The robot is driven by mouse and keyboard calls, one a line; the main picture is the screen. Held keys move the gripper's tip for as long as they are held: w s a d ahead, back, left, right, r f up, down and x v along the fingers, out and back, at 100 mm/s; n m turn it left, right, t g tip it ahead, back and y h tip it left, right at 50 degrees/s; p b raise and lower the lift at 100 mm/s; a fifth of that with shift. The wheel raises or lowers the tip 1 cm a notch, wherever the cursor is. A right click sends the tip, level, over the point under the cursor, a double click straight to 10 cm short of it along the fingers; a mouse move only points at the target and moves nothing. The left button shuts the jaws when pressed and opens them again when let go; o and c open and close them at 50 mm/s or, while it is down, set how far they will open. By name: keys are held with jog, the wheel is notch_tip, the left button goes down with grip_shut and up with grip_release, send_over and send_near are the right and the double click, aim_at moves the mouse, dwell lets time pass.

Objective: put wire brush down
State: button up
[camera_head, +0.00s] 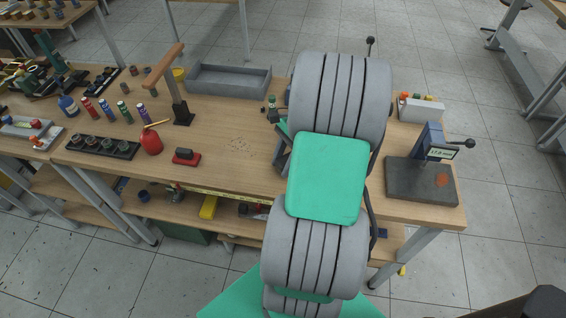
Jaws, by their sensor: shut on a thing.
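My own grey ribbed arm with its green panel fills the middle of the view, over the right half of the wooden workbench (225,168). My gripper cannot be made out; the arm's bulk covers the place where it could be. I cannot make out a wire brush anywhere. Whatever lies on the bench directly behind the arm is hidden.
A grey open tray (229,82) stands at the bench's back. A dark plate with a gauge (421,180) and white bin (421,109) are right. Bench between is fairly clear.

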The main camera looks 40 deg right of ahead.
jog(key=o, duration=1.3)
jog(key=shift+f, duration=0.1)
jog(key=shift+c, duration=0.2)
jog(key=w+p+v, duration=0.1)
jog(key=p+v, duration=0.2)
jog(key=v, duration=0.9)
jog(key=w+a+r+n+h, duration=0.1)
jog(key=w+a+r+n, duration=0.1)
jog(key=a+n, duration=0.35)
jog(key=w+a+r+n+h, duration=0.1)
jog(key=w+a+r+n, duration=0.1)
jog(key=a, duration=0.6)
jog(key=s+a+n+t+h, duration=0.2)
jog(key=s+a+n+t, duration=0.1)
jog(key=a+n, duration=0.9)
jog(key=shift+s, duration=0.85)
